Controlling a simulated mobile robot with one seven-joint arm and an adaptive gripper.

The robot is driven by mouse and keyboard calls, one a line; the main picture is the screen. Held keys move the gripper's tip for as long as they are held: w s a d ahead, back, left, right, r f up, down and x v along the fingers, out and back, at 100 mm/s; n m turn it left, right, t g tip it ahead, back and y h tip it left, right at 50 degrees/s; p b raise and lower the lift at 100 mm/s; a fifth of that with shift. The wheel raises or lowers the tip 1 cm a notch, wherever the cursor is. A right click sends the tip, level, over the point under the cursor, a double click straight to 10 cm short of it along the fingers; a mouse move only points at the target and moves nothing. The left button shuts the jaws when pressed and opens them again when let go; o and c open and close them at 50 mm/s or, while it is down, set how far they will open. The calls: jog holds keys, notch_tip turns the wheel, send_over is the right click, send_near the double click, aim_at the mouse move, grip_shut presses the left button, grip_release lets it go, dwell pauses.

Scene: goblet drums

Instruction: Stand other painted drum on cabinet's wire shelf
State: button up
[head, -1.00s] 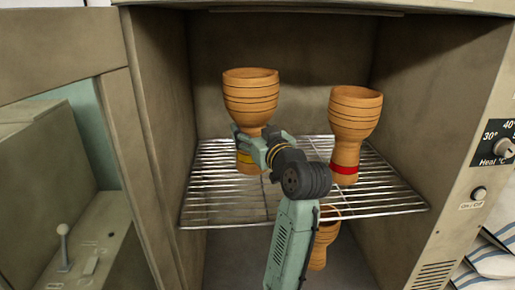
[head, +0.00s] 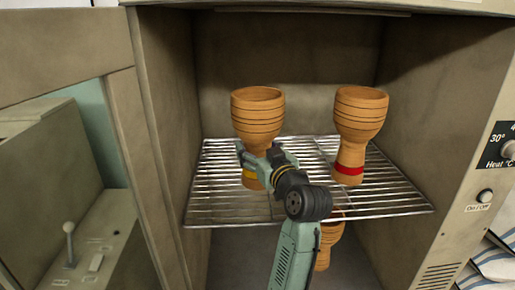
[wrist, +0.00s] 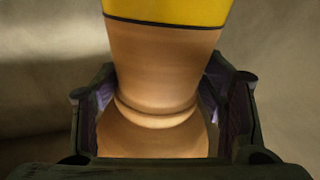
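The yellow-banded drum (head: 257,108) is an orange-brown goblet with dark rings around its bowl. It stands upright over the left half of the wire shelf (head: 215,205) in the cabinet. Its base is at or just above the wires; I cannot tell if it touches. My gripper (head: 258,153) is shut around its narrow waist, below the bowl. In the wrist view, the yellow-banded drum (wrist: 160,65) fills the space between the fingers, its yellow band at the top. The red-banded drum (head: 360,112) stands upright on the shelf's right half.
Another orange-brown drum (head: 330,245) is below the shelf, partly hidden by my arm. The cabinet's side walls (head: 415,110) flank the shelf. A control panel (head: 495,150) is on the right. Bare wires show between the two upper drums and at the shelf's front.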

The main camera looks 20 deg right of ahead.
jog(key=shift+o, duration=1.4)
jog(key=shift+r, duration=0.15)
jog(key=shift+s+r, duration=0.1)
jog(key=shift+s, duration=0.05)
jog(key=s+b, duration=0.2)
jog(key=s, duration=0.9)
jog(key=shift+s+d, duration=0.35)
jog(key=shift+s, duration=0.1)
